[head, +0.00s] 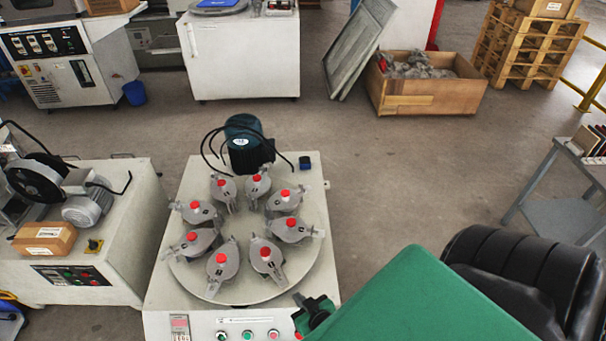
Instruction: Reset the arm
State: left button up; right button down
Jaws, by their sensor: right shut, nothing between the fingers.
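My right arm comes in from the lower right, with a large green link and a black ribbed sleeve. My right gripper (315,313) shows as a small dark part at the left end of the green link, shut and empty, by the front right corner of the tile testing machine (165,280). Most of the gripper is hidden behind the link. The machine has a round plate (238,255) with several grey holders with red knobs in a ring. My left gripper is not in view.
A blue-green motor (249,148) stands behind the plate. At left is a cabinet (128,235) with a grinder and a cardboard box (44,238). A grey table (560,205) stands at right. A wooden crate (430,95) is at the back. Open floor lies between them.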

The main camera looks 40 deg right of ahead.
jog(key=shift+s+a+r, duration=0.1)
jog(key=shift+s+r, duration=0.1)
jog(key=shift+s, duration=0.5)
jog(key=shift+g, duration=0.3)
